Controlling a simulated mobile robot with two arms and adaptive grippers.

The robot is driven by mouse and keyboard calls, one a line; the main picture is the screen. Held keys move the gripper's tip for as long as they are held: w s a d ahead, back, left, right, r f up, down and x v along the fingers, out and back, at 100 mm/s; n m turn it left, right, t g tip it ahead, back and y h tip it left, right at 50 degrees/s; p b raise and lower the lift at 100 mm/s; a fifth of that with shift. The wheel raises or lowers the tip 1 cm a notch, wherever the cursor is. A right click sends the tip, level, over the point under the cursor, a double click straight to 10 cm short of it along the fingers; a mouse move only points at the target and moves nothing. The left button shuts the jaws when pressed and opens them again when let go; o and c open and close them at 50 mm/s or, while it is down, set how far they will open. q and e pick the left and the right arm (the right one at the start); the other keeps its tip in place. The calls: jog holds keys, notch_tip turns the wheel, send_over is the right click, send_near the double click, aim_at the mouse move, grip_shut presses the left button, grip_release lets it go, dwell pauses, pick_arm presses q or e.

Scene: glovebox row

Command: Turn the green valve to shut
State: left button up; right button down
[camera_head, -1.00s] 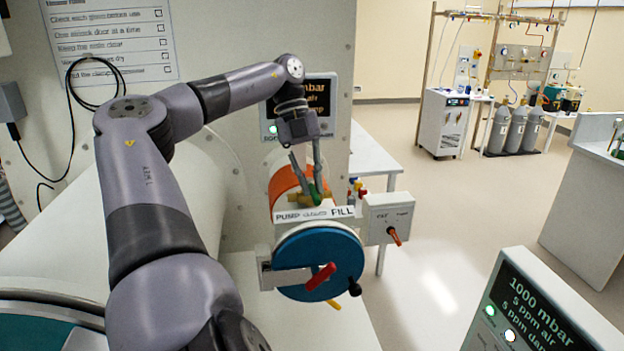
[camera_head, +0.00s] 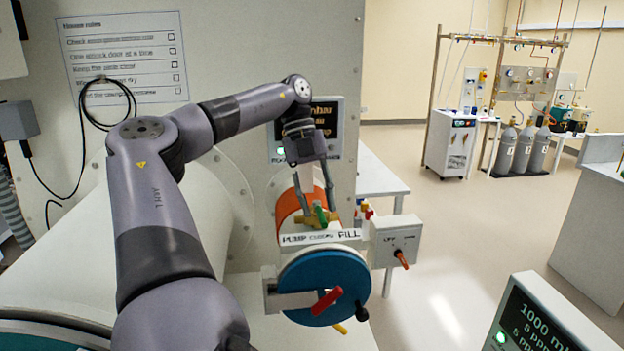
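The green valve handle (camera_head: 320,216) sits on a brass body at the top of the small round chamber, just behind the label strip reading PUMP, a blurred middle word, and FILL (camera_head: 320,237). My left gripper (camera_head: 319,210) reaches down over the valve. Its fingers stand apart, one on each side of the green handle, with a visible gap between them. Whether either finger touches the handle is too small to tell. The fingers partly hide the valve, and the handle's exact angle is unclear. My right gripper is not in view.
Below the valve is a blue round door (camera_head: 325,287) with a red handle (camera_head: 327,302). A switch box (camera_head: 396,243) with an orange-red lever stands close on the right. A pressure display (camera_head: 322,128) is behind my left wrist. Open floor lies to the right.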

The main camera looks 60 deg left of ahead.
pick_arm(q)
jog(key=v, duration=1.1)
jog(key=shift+r, duration=0.2)
dwell(0.7)
